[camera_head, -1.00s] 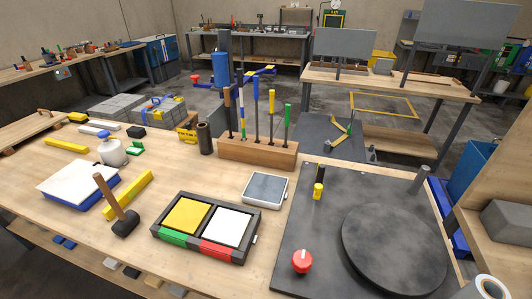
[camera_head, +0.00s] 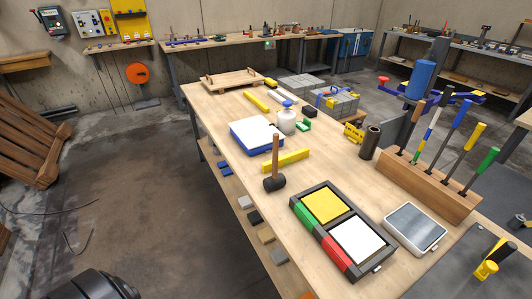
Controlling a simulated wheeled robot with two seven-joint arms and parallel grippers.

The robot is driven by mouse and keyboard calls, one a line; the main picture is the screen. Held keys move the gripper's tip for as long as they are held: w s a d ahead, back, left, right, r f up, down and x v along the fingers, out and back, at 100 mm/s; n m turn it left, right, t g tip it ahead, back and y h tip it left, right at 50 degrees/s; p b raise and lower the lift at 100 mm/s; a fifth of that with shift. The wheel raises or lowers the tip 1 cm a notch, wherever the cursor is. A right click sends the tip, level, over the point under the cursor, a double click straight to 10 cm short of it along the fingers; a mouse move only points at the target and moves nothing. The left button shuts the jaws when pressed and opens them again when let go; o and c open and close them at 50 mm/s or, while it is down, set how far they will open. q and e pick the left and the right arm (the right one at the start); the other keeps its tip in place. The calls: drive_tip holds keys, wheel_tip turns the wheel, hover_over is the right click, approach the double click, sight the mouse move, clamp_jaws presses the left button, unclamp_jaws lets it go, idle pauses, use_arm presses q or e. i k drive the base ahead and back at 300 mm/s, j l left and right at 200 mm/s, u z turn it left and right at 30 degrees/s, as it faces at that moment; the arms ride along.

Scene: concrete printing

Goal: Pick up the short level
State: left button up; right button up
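Two yellow bars that look like levels lie flat on the long wooden workbench (camera_head: 226,115). One yellow bar (camera_head: 286,160) is nearer, beside the black-headed mallet (camera_head: 275,182). The other yellow bar (camera_head: 256,101) lies farther back, left of the white bottle (camera_head: 286,122). A small yellow piece (camera_head: 271,82) and a pale bar lie behind it. I cannot tell for certain which is the short level. Neither of my grippers shows in this view.
A white-topped blue box (camera_head: 256,137) stands between the two bars. A dark tray with yellow and white panels (camera_head: 326,206) and a wooden tool holder (camera_head: 425,190) stand nearer and right. Open concrete floor (camera_head: 130,180) lies left of the bench.

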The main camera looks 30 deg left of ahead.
sight(286, 160)
drive_tip(key=u, duration=0.75)
drive_tip(key=z, duration=0.65)
drive_tip(key=j+z, duration=1)
drive_tip(key=z, duration=0.15)
drive_tip(key=k+j+z, duration=0.15)
drive_tip(key=j+z, duration=0.25)
drive_tip(key=l, duration=0.1)
